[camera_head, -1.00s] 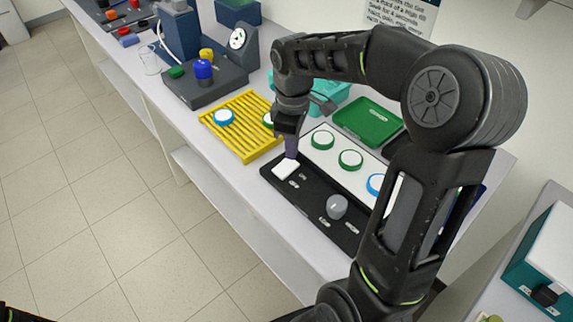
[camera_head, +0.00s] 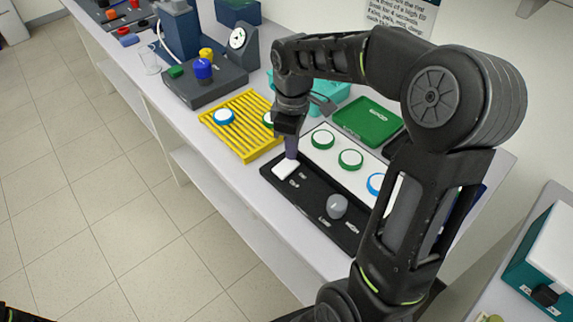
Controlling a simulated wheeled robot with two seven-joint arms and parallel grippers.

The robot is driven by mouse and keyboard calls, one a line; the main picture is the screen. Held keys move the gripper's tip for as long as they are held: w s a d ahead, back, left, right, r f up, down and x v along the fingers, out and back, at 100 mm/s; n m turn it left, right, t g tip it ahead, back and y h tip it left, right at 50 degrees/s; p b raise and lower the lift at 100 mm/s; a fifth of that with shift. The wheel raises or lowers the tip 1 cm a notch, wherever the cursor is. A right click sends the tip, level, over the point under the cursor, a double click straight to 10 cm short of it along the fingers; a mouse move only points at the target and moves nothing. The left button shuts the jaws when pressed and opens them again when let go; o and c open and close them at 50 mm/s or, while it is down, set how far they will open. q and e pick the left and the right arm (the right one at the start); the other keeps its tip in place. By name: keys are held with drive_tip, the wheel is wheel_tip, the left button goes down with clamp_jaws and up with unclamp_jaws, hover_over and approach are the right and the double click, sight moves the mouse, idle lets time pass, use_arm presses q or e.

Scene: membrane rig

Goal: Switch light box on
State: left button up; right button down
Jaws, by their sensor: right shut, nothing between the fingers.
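The light box (camera_head: 310,200) is a black panel with a white top plate, on the bench right of centre. Its front strip has a white rocker switch (camera_head: 285,170) at the left end and a grey knob (camera_head: 337,206) farther right. My right gripper (camera_head: 291,153) is shut and empty, pointing down with its tips at the far edge of the switch. I cannot tell whether the tips touch it. The white plate shows no clear glow. My left gripper is not in view.
Round discs with green and blue rims (camera_head: 350,159) lie on the white plate. A yellow slatted rack (camera_head: 243,126) stands to the left, a green tray (camera_head: 367,121) behind. A dark pump-like device (camera_head: 204,82) stands farther back. Open floor lies left.

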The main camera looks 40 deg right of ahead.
drive_tip(key=shift+f+b, duration=0.7)
drive_tip(key=shift+f, duration=0.35)
idle(0.4)
drive_tip(key=shift+r+p, duration=2.85)
drive_tip(key=shift+r, duration=0.7)
